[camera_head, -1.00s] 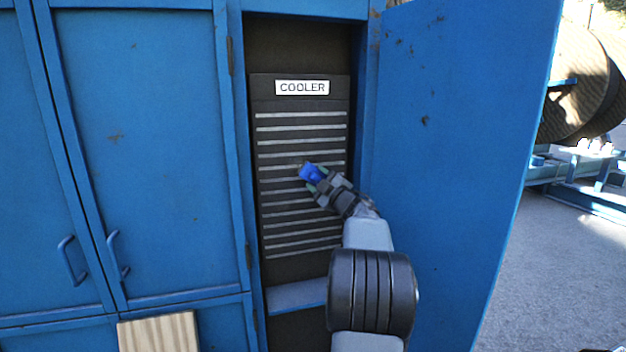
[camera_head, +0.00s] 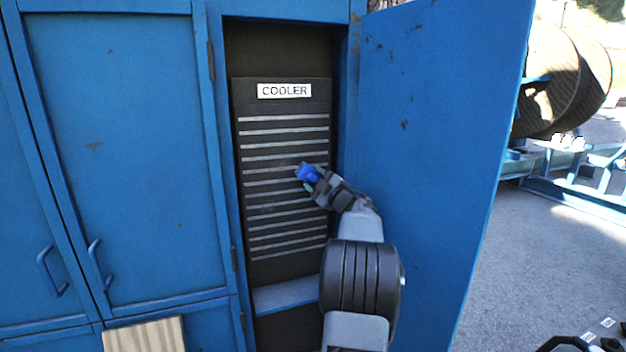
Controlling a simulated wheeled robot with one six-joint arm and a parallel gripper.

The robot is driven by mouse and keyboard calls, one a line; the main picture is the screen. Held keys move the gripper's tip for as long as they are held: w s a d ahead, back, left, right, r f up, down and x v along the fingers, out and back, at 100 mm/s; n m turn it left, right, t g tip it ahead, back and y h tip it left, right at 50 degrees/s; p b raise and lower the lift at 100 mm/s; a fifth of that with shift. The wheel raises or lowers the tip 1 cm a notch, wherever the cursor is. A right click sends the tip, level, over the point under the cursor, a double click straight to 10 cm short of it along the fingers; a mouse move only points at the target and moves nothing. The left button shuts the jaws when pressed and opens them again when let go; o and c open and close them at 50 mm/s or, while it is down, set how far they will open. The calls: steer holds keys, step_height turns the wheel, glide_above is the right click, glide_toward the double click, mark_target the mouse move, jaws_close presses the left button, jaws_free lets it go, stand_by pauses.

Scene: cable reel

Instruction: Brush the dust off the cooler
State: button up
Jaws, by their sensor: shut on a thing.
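The cooler (camera_head: 284,222) is a dark upright panel with a white "COOLER" label (camera_head: 284,91) and several pale grey horizontal slats, inside an open blue cabinet. My gripper (camera_head: 311,177) is in front of the right half of the slats, around mid-height. It is shut on a small blue object (camera_head: 306,171), seemingly the brush; its bristles are not clear. I cannot tell whether it touches the slats. My gripper hides part of the right ends of the middle slats.
The open blue door (camera_head: 430,170) stands close on the right of my arm. A shut blue door (camera_head: 120,150) with handles is on the left. A blue ledge (camera_head: 285,295) lies below the cooler. A wooden board (camera_head: 145,335) is at the bottom left. A large reel (camera_head: 560,85) stands outside at right.

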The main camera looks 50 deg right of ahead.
mark_target(300, 174)
steer(key=r, duration=0.2)
steer(key=shift+s+d+r+p, duration=0.15)
steer(key=shift+s+r+p, duration=0.05)
steer(key=shift+r+p, duration=0.15)
steer(key=shift+w+a+f+b, duration=0.2)
steer(key=shift+a+f+b, duration=0.05)
steer(key=shift+a+b, duration=0.2)
steer(key=shift+w+a+f+b, duration=0.1)
steer(key=shift+w+a+b, duration=0.35)
steer(key=shift+a, duration=0.4)
steer(key=shift+w+a+f+b, duration=0.1)
steer(key=shift+w+a+b, duration=0.15)
steer(key=shift+w+a, duration=0.45)
steer(key=shift+w+a+r+b, duration=0.1)
steer(key=shift+w+a+b, duration=0.7)
steer(key=shift+a, duration=1)
steer(key=shift+w+a+f+b, duration=0.1)
steer(key=shift+w+a+b, duration=0.7)
steer(key=shift+a, duration=1)
steer(key=shift+w+a+r+b, duration=0.1)
steer(key=shift+w+a+b, duration=0.65)
steer(key=shift+a, duration=1.05)
steer(key=shift+w, duration=0.1)
